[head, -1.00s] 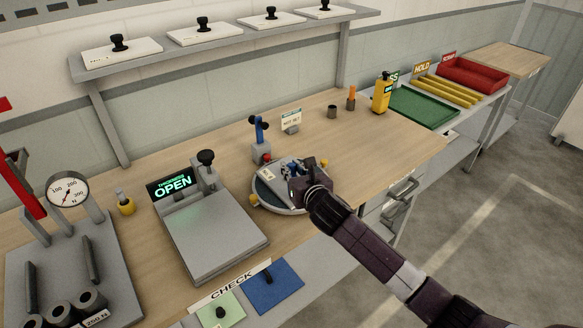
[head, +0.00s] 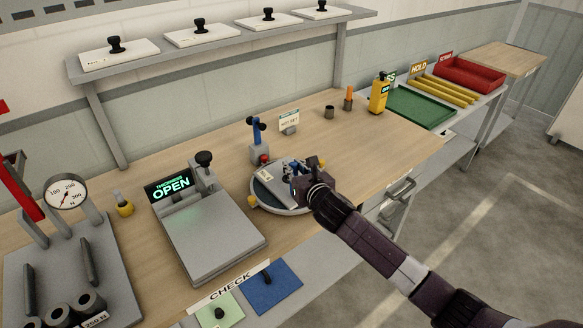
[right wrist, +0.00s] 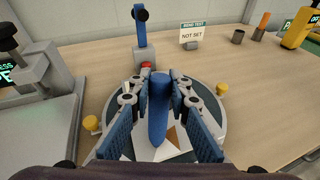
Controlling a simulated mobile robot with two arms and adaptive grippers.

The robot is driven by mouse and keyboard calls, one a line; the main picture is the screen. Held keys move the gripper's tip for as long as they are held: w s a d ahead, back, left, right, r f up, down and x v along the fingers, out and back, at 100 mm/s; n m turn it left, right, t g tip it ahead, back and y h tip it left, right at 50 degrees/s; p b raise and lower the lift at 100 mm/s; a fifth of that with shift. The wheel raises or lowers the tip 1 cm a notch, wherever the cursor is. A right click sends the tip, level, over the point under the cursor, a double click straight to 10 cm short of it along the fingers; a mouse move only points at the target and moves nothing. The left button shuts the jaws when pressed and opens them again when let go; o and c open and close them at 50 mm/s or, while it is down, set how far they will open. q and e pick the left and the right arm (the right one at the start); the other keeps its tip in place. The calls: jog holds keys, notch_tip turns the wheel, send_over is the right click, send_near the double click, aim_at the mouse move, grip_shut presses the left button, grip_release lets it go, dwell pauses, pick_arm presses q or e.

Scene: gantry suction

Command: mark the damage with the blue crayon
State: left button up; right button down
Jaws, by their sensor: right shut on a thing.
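My right gripper (head: 296,181) is over the round turntable (head: 255,192) on the bench. A white and grey piece (right wrist: 142,148) with a brown-orange patch (right wrist: 173,136) lies on the turntable under the crayon. I cannot tell whether the tip touches it or whether that patch is the damage. The fingers and crayon hide part of the piece. My left gripper is not in view.
A blue lever stand (head: 257,140) with a red button is just behind the turntable. A grey press plate with an OPEN display (head: 170,188) is on the left. A dark cup (head: 329,112) and an orange crayon (head: 348,94) in its holder stand behind right.

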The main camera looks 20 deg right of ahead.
jog(key=shift+d+f, duration=0.1)
jog(key=shift+d, duration=0.2)
jog(key=shift+w+d, duration=0.1)
jog(key=shift+d, duration=0.2)
jog(key=shift+w+d+f+p, duration=0.1)
jog(key=shift+w+d+p, duration=0.1)
jog(key=shift+d, duration=0.3)
jog(key=shift+w+d+p, duration=0.15)
jog(key=shift+d, duration=0.35)
notch_tip(320, 180, up, 7)
jog(key=p, duration=0.7)
jog(key=shift+r+p, duration=0.2)
jog(key=shift+p, duration=0.15)
jog(key=shift+a+f, duration=0.1)
jog(key=shift+f, duration=0.05)
